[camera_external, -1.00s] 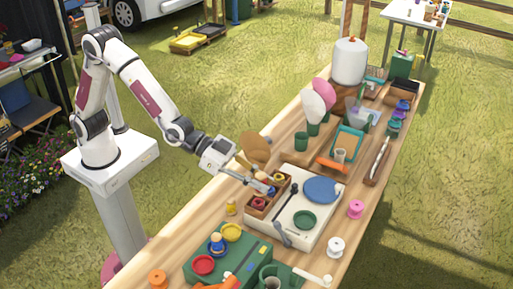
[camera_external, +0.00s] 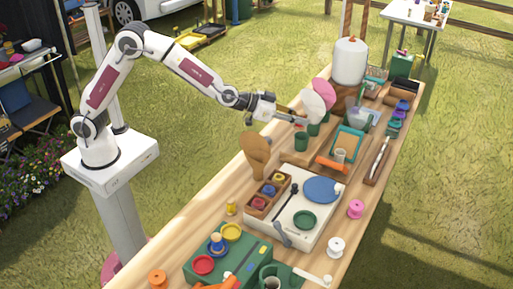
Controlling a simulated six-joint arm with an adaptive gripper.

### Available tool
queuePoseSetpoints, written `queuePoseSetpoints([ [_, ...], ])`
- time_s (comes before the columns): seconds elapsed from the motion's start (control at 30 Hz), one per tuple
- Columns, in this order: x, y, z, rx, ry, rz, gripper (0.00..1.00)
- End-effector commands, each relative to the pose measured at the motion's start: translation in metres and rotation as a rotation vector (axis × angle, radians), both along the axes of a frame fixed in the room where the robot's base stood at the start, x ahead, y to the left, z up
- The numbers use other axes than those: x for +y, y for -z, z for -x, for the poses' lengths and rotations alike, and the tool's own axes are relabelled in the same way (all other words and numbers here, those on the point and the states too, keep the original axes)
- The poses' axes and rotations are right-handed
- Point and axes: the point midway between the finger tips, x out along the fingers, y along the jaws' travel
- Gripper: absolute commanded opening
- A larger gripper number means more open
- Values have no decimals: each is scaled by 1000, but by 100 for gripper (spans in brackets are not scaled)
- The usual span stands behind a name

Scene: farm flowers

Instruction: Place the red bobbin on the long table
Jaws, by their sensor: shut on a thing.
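My gripper (camera_external: 303,121) is raised above the back half of the long table (camera_external: 205,222), beside the pink and white scoop-like shapes. It is shut on a small reddish thing, which I take to be the red bobbin (camera_external: 299,127); it is tiny and partly hidden by the fingers. It is held in the air just above a green cup (camera_external: 301,142). A wooden box (camera_external: 254,209) at the left edge of the white board holds a yellow, a blue and a dark red spool.
A white board (camera_external: 308,232) bears a blue disc (camera_external: 322,189) and a green disc (camera_external: 304,220). A pink spool (camera_external: 355,209) and a white spool (camera_external: 336,246) stand at the right edge. Bare wood shows left of the wooden box. A tall white canister (camera_external: 349,62) stands behind.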

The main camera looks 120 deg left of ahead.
Motion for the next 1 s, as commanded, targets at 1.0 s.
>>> queuePoseSetpoints([
  [1.0,265,1,169,-1,-392,-2,0],
])
